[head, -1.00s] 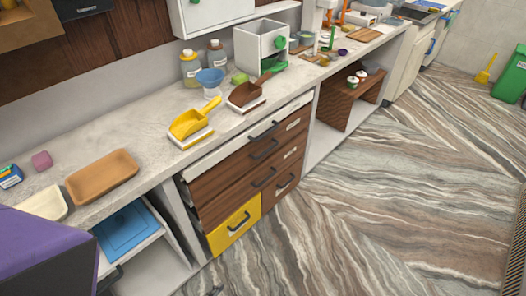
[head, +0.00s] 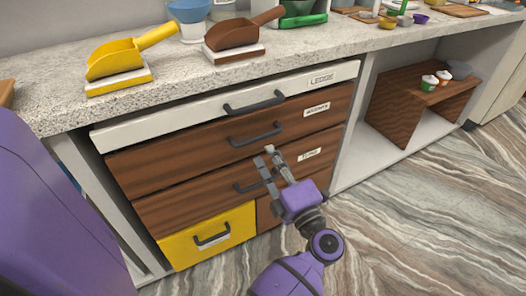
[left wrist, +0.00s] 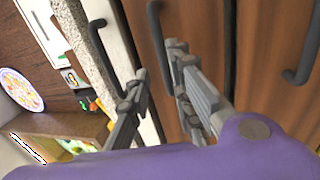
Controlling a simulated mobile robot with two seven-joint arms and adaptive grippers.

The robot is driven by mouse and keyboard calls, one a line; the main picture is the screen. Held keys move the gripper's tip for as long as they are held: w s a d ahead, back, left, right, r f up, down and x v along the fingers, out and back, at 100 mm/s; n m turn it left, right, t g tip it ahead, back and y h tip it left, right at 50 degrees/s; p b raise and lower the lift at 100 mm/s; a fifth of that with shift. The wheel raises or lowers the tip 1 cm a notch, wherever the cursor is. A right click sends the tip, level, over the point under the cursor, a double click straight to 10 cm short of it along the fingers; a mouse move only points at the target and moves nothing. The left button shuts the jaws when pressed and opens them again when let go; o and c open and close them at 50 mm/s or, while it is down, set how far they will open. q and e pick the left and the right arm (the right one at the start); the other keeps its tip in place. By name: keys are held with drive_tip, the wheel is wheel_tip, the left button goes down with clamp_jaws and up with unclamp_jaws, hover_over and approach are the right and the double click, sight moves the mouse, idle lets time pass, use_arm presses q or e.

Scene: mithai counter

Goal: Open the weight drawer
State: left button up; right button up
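The drawer unit stands under the counter with all its drawers looking shut. The second drawer (head: 180,158) is brown, with a dark bar handle (head: 256,134) and a small label that seems to read "weights". My left gripper (head: 273,160) is open and empty in front of the unit, its fingertips just below and in front of that handle. In the left wrist view the gripper (left wrist: 158,82) has its fingers spread, and the handle (left wrist: 157,38) lies just beyond the gap between the tips. Contact cannot be seen. My right gripper is not in view.
Above is a white drawer (head: 190,114) labelled "ledge..."; below are another brown drawer (head: 170,210) and a yellow drawer (head: 180,250). A yellow scoop (head: 115,58) and a brown scoop (head: 235,34) sit on the counter. An open shelf (head: 400,110) stands at right; the floor in front is clear.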

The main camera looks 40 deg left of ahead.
sight(258, 136)
use_arm(q)
drive_tip(key=shift+n+g, duration=0.3)
drive_tip(key=shift+n, duration=0.1)
drive_tip(key=x, duration=0.8)
drive_tip(key=shift+f+b, duration=0.2)
drive_tip(key=shift+b, duration=0.15)
clamp_jaws()
